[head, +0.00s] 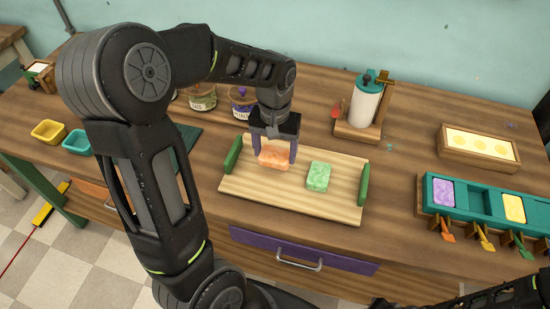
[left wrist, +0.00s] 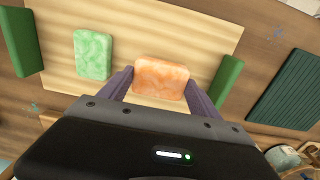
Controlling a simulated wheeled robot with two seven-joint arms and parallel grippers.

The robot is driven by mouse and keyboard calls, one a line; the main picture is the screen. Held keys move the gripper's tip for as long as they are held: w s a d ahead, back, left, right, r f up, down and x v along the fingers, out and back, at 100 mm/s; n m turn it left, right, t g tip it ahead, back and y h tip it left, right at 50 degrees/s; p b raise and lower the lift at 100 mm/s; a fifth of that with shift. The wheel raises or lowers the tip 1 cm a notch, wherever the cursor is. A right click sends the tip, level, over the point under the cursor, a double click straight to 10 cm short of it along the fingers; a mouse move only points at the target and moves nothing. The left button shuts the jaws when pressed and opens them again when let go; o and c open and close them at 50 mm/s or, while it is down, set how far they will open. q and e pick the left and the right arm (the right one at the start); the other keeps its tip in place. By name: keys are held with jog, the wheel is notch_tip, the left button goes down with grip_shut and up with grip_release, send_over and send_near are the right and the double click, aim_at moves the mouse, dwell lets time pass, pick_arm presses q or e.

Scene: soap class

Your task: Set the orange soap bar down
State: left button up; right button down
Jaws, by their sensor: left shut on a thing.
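The orange soap bar (head: 273,158) is between the fingers of my left gripper (head: 275,150), over the left part of the wooden tray (head: 290,200). In the left wrist view, the orange bar (left wrist: 161,78) sits between the two purple fingers (left wrist: 160,88), which are shut on its ends. I cannot tell whether the bar touches the tray. A green soap bar (head: 318,176) lies on the tray to the right, apart from the orange one; it also shows in the left wrist view (left wrist: 93,54). My right gripper is not in view.
The tray has green end handles (head: 364,184). A white dispenser (head: 366,104) and jars (head: 202,97) stand behind. A teal holder (head: 476,205) with purple and yellow bars is at right. The tray's front strip is clear.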

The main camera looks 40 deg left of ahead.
aim_at(275, 155)
pick_arm(q)
jog(key=shift+f, duration=1.7)
jog(key=shift+f, duration=0.1)
jog(key=shift+f, duration=0.15)
jog(key=o, duration=1.4)
jog(key=shift+o, duration=0.2)
notch_tip(275, 155, up, 13)
jog(key=shift+f+b, duration=0.2)
jog(key=shift+b, duration=0.1)
